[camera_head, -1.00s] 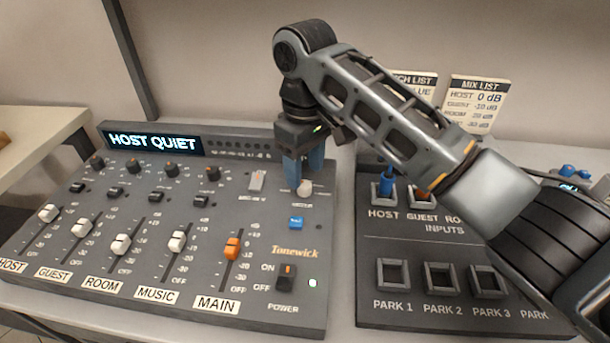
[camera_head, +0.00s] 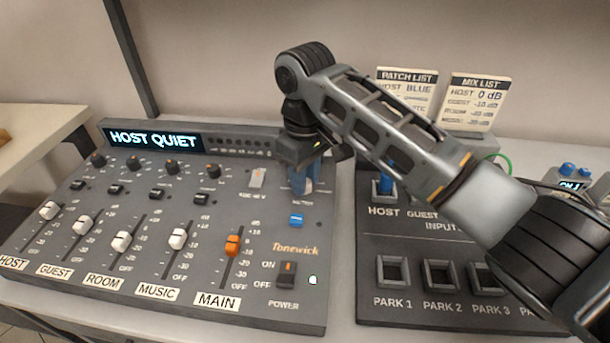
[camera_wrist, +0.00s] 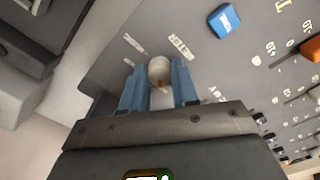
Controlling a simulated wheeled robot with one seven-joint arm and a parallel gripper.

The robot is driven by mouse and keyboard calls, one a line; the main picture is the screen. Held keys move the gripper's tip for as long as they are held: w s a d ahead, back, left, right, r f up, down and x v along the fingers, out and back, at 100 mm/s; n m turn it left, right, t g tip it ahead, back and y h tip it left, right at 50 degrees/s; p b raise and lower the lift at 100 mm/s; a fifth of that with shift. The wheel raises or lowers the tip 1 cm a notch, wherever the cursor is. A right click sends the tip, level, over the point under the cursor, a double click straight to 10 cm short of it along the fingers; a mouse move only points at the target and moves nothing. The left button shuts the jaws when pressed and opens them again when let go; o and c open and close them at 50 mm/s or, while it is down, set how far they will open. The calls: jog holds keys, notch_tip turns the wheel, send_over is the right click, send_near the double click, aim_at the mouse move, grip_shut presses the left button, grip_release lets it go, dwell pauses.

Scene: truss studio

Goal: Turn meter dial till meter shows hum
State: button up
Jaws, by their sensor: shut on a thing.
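The meter dial is a small pale knob (camera_wrist: 160,70) on the mixer (camera_head: 262,302), and it shows between the blue fingers in the wrist view. My gripper (camera_head: 304,186) points down over the mixer's upper right part. Its two blue fingers (camera_wrist: 160,90) are shut on the knob, one on each side. The mixer's display (camera_head: 153,140) reads "HOST QUIET". The label by the dial is partly hidden by the fingers in the head view.
A blue button (camera_head: 296,221) lies just below the dial. A pale switch (camera_head: 257,178) stands to its left. Faders, including the orange main fader (camera_head: 232,245), fill the lower mixer. A patch panel (camera_head: 440,315) stands at the right, with list cards (camera_head: 407,90) behind.

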grip_shut()
jog(key=shift+r+m+p, duration=0.15)
jog(key=shift+m+p, duration=0.15)
jog(key=shift+p, duration=0.3)
jog(key=m+p, duration=0.2)
jog(key=p, duration=0.2)
jog(key=shift+s+r+m, duration=0.1)
jog(key=shift+r+m, duration=0.05)
jog(key=shift+m, duration=0.15)
jog(key=m+p, duration=0.2)
jog(key=p, duration=0.1)
jog(key=shift+f+m+p, duration=0.25)
jog(key=shift+m+p, duration=1.1)
jog(key=shift+m, duration=0.45)
jog(key=o, duration=0.8)
grip_release()
jog(key=shift+c, duration=0.2)
